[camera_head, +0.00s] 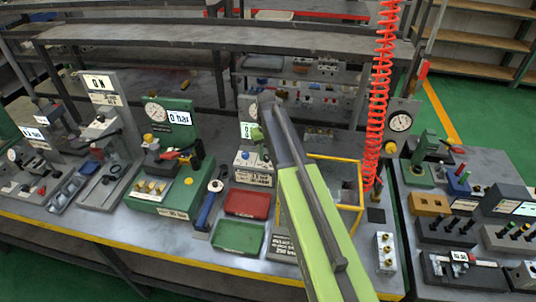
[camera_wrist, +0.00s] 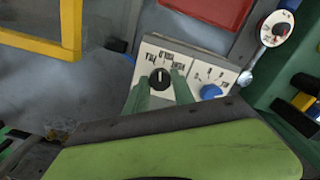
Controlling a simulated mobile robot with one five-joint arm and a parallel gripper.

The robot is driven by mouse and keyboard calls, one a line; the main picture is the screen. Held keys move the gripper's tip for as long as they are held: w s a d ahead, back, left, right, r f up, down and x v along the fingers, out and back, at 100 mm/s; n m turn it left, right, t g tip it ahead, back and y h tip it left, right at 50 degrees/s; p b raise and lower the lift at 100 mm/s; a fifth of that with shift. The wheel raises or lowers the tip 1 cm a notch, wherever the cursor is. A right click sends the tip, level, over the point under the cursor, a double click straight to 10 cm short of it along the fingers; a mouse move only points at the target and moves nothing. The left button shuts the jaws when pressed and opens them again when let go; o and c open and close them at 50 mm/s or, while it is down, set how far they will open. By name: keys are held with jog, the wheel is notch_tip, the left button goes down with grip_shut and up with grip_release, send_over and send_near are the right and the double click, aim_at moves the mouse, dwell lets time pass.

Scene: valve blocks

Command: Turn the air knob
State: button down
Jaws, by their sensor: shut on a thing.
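A small control box with a white labelled face (camera_wrist: 165,55) is in the wrist view. It carries a black round knob (camera_wrist: 159,77) with a light pointer mark and a blue knob (camera_wrist: 211,92) beside it. The labels are too small and turned to read surely. My gripper (camera_wrist: 160,88) has its two green fingers on either side of the black knob, shut on it. In the head view, the same box (camera_head: 254,178) stands on the bench with its blue knob (camera_head: 245,155) showing. My gripper (camera_head: 258,133) reaches it from above, and the black knob is hidden there.
A yellow frame (camera_head: 335,158) stands right of the box, partly behind my arm. Red (camera_head: 246,204) and green (camera_head: 238,237) trays lie in front. A green gauge stand (camera_head: 172,118) is to the left. A red coiled hose (camera_head: 380,90) hangs at the right.

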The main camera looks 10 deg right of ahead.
aim_at(267, 156)
jog(key=n, duration=0.5)
jog(key=shift+s, duration=0.15)
jog(key=shift+n, duration=0.3)
dwell(0.3)
jog(key=c, duration=1.1)
grip_release()
jog(key=shift+o, duration=0.2)
notch_tip(267, 156, up, 18)
jog(key=p, duration=1.7)
jog(key=shift+f, duration=0.25)
